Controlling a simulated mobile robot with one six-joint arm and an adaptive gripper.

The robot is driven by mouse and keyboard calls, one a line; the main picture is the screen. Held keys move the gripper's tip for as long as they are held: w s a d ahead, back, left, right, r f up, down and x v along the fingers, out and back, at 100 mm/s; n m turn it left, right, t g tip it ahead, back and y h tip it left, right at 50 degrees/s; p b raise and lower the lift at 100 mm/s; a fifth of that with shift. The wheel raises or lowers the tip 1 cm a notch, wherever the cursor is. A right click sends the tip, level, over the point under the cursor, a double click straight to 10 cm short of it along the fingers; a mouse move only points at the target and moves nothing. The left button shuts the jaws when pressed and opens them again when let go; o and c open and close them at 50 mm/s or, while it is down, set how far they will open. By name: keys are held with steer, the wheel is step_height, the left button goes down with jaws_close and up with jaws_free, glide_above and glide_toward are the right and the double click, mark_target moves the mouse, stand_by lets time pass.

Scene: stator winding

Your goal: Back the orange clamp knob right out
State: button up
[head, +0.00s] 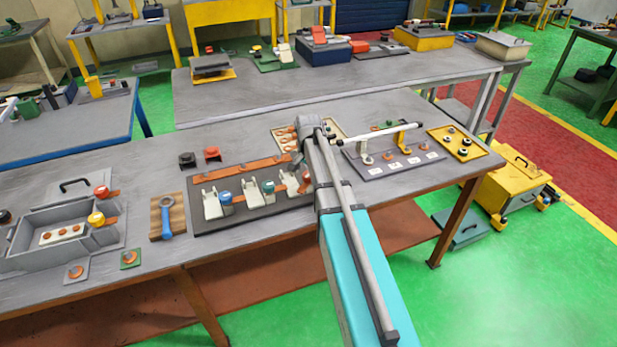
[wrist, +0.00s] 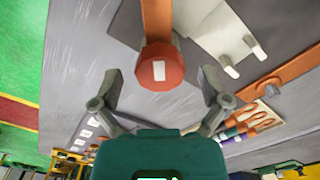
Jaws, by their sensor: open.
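The orange-red clamp knob (wrist: 160,68), round with a white mark on its face, sits at the end of an orange bar (wrist: 157,20) in the wrist view. My gripper (wrist: 160,84) is open, with one finger on each side of the knob and gaps visible on both sides. I cannot tell how deep the fingertips are relative to the knob. In the head view a red-orange knob (head: 306,183) shows at the right end of the dark fixture board (head: 240,221), partly hidden by my arm. My fingertips are hidden there.
Blue (head: 225,197) and teal (head: 268,187) knobs stand beside pale cradles on the same board. A panel with a white-barred handle (head: 380,132) and a yellow plate (head: 466,143) lie to the right. A blue-handled wrench (head: 167,220) lies left. The bench front is mostly bare.

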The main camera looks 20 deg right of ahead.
stand_by(0.3)
steer(key=c, duration=1.1)
steer(key=shift+n, duration=0.4)
steer(key=n, duration=0.6)
steer(key=shift+s, duration=0.1)
steer(key=n, duration=0.6)
steer(key=shift+n, duration=0.3)
steer(key=n, duration=1.4)
